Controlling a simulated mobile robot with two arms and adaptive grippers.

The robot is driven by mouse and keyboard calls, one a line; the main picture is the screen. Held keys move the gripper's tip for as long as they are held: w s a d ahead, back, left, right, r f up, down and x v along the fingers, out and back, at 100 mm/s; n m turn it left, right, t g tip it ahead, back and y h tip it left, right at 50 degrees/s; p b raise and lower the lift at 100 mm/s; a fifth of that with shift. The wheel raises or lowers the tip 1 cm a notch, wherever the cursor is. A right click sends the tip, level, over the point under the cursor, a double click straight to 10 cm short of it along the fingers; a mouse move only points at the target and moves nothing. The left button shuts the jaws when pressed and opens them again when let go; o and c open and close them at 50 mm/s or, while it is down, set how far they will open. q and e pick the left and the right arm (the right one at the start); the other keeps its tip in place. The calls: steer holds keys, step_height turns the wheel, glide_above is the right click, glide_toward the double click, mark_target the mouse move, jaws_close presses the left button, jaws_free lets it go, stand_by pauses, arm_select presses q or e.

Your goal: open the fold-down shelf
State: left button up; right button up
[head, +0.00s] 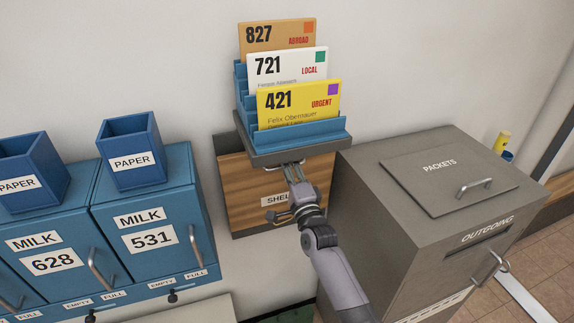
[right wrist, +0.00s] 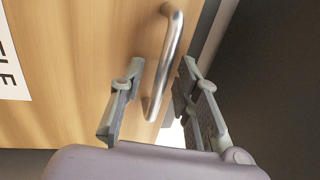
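The fold-down shelf is a wood-grain panel (head: 242,180) standing upright against the wall, with a label reading "SHEL" partly hidden by my gripper. Its silver bar handle (right wrist: 169,62) is near the panel's edge in the right wrist view. My right gripper (head: 292,172) is in front of the panel, just below the grey ledge. In the right wrist view its two fingers (right wrist: 163,70) are apart, one on each side of the handle, with gaps showing. The left gripper is not in view.
A blue rack with several letters (head: 295,85) stands on the grey ledge (head: 300,151) directly above the panel. A grey packets box (head: 380,205) is close on the right. Blue milk boxes (head: 150,230) with paper bins (head: 130,175) are on the left.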

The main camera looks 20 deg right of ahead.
steer(key=shift+c, duration=0.2)
jaws_close()
stand_by(0.6)
